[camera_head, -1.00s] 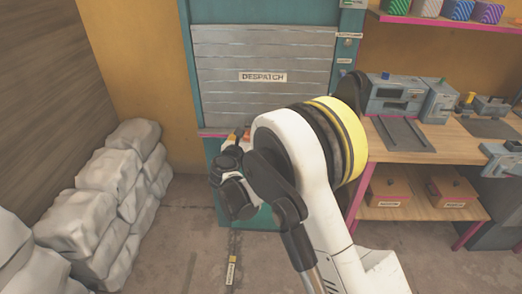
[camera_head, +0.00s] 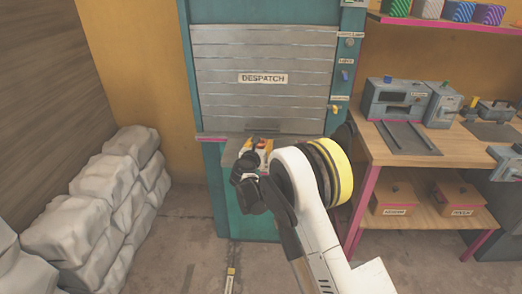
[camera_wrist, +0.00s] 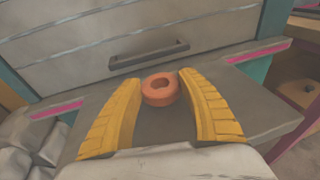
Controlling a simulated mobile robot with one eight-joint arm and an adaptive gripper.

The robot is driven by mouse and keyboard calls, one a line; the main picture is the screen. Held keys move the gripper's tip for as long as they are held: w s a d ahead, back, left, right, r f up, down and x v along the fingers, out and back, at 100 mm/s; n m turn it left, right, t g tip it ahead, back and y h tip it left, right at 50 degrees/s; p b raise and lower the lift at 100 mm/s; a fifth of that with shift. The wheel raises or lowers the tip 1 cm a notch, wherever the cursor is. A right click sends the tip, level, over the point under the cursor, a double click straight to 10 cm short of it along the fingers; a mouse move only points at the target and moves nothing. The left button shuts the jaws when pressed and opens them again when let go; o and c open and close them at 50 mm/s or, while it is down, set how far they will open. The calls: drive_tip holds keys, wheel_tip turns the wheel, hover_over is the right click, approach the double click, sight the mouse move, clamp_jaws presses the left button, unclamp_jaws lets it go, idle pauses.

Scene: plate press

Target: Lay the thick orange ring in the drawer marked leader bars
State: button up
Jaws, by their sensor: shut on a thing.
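The thick orange ring (camera_wrist: 161,89) is held between the tips of the two yellow fingers of my gripper (camera_wrist: 160,84) in the wrist view. I see no drawer that I can read as leader bars.
The grey shutter (camera_head: 262,98) marked DESPATCH is down, with a dark handle (camera_wrist: 149,53) low on it. A grey ledge (camera_wrist: 262,103) juts out below. Pale sacks (camera_head: 102,205) are stacked at left. A wooden workbench (camera_head: 425,146) with machines and two small labelled boxes stands at right.

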drive_tip(key=shift+f, duration=0.9)
drive_tip(key=shift+r, duration=0.15)
drive_tip(key=o, duration=1.2)
drive_tip(key=shift+c, duration=0.2)
